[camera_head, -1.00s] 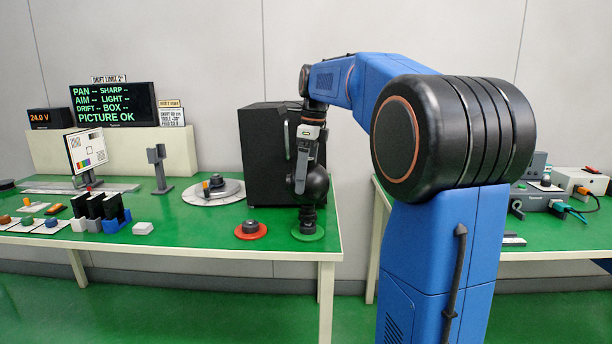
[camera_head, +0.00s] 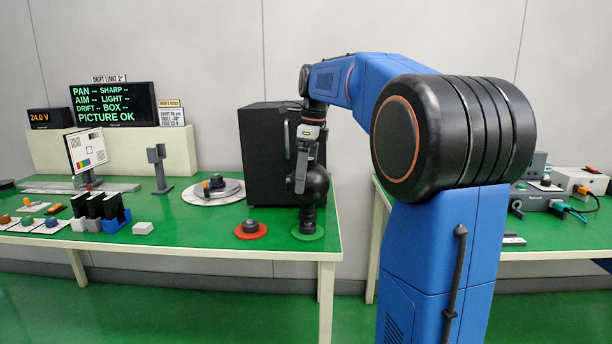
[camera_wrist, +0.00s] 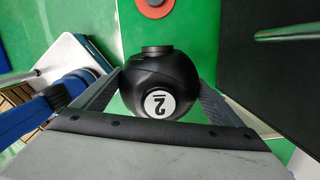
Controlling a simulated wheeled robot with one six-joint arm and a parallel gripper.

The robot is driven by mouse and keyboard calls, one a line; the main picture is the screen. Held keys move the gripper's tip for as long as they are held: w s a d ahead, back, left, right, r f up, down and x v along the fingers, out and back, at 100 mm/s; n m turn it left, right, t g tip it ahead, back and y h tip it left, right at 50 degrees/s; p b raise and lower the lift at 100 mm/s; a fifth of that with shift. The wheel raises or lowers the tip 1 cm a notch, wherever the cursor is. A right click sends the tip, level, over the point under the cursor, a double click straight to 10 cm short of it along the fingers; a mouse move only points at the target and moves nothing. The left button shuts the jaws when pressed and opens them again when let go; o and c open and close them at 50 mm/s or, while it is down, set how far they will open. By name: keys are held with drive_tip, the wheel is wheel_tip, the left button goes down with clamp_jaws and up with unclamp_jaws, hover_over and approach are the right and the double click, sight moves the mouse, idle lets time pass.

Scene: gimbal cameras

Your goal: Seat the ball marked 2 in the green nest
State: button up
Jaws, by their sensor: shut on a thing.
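The black ball marked 2 (camera_wrist: 158,78) is between the two fingers of my gripper (camera_wrist: 157,100) in the wrist view. Its white disc with the 2 faces the camera, and a short dark stub sticks out of its far side. In the head view my gripper (camera_head: 305,180) holds the ball (camera_head: 317,185) directly above the green nest (camera_head: 308,234), at the table's front right corner. A dark post stands between the ball and the green disc. I cannot tell whether the ball touches the nest.
A red nest (camera_head: 250,231) with a dark post stands left of the green one; it also shows in the wrist view (camera_wrist: 155,7). A large black box (camera_head: 268,155) stands close behind. A round white plate (camera_head: 213,193) lies further left. The table's right edge is near.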

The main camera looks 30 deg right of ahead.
drive_tip(key=shift+f, duration=1)
drive_tip(key=o, duration=1.6)
drive_tip(key=shift+o, duration=0.2)
wheel_tip(320, 180, up, 17)
drive_tip(key=s+d, duration=0.1)
drive_tip(key=shift+s+d+r, duration=0.15)
drive_tip(key=shift+s+d, duration=0.05)
drive_tip(key=shift+d, duration=0.05)
drive_tip(key=s+a+f+n+t, duration=0.2)
drive_tip(key=s+a+f+n, duration=1)
drive_tip(key=s+f+n, duration=0.25)
drive_tip(key=s+a+f+n+t, duration=0.1)
drive_tip(key=s+a+f+n, duration=0.1)
drive_tip(key=s+f+n, duration=0.4)
drive_tip(key=s+a+f+n+h, duration=0.1)
drive_tip(key=s+a+f+n, duration=0.2)
drive_tip(key=f, duration=1.2)
drive_tip(key=s+n, duration=0.3)
drive_tip(key=s, duration=0.2)
drive_tip(key=shift+s+f+t, duration=0.3)
drive_tip(key=shift+s+t, duration=0.05)
drive_tip(key=shift+t, duration=0.05)
